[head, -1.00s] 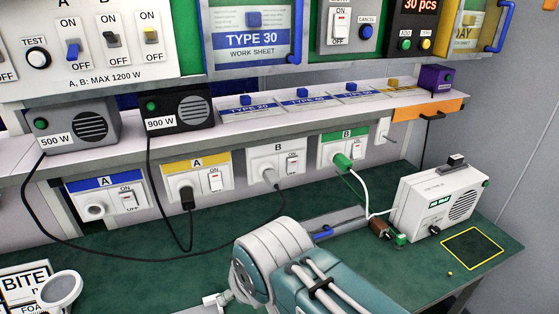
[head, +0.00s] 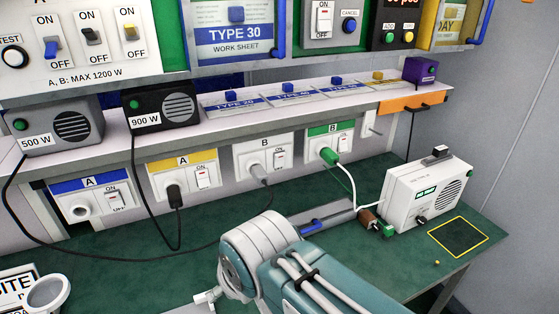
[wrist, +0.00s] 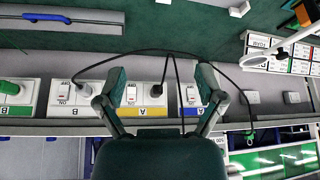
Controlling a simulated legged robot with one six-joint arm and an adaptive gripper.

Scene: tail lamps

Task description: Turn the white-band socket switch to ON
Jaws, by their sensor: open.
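The white-band socket (head: 252,164), labelled B, is on the sloped panel between the yellow-band A socket and the green-band B socket. A grey plug with a cable sits in it. Its switch (head: 280,159) is a small white rocker below the ON mark; its setting is too small to tell. In the wrist view the panel appears upside down, with this switch (wrist: 64,90) left of my gripper. My gripper (wrist: 160,85) is open and empty, its fingers overlapping the area around the yellow-band (wrist: 131,95) and blue-band (wrist: 191,95) sockets. The head view does not clearly show the fingertips.
Black cables (head: 133,180) hang from the 500 W and 900 W boxes across the panel. The green-band socket (head: 315,150) has a green plug. A white radio-like box (head: 428,195) stands at the right. The green bench (head: 190,262) is mostly clear before the sockets.

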